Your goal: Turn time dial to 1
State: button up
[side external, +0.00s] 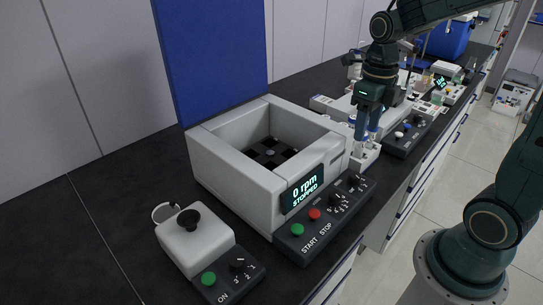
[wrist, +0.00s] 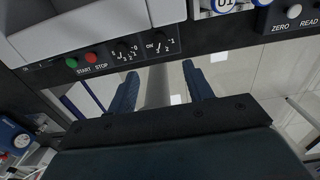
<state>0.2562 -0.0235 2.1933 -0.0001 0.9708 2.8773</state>
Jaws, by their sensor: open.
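My gripper (side external: 367,130) points down beyond the right end of the white box-shaped machine. Its two blue fingers are apart and empty, and they also show in the wrist view (wrist: 161,75). The machine's dark front panel (side external: 304,243) carries two black dials, a left dial (side external: 335,200) and a right dial (side external: 354,180). In the wrist view the left dial (wrist: 124,49) and right dial (wrist: 159,41) lie above the fingertips, untouched, with small numbers around them. The labels are too small to tell which is the time dial, and the exact pointer settings are unclear.
A green START button (side external: 297,229) and red STOP button (side external: 314,214) sit left of the dials. The display (side external: 304,189) reads 0 rpm STOPPED. A small mixer (side external: 196,242) with its own dial stands front left. Bottles and instruments crowd the counter around and behind my gripper.

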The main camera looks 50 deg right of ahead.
aim_at(356, 175)
jog(key=shift+f, duration=6.9)
jog(key=c, duration=1)
jog(key=shift+n, duration=1.5)
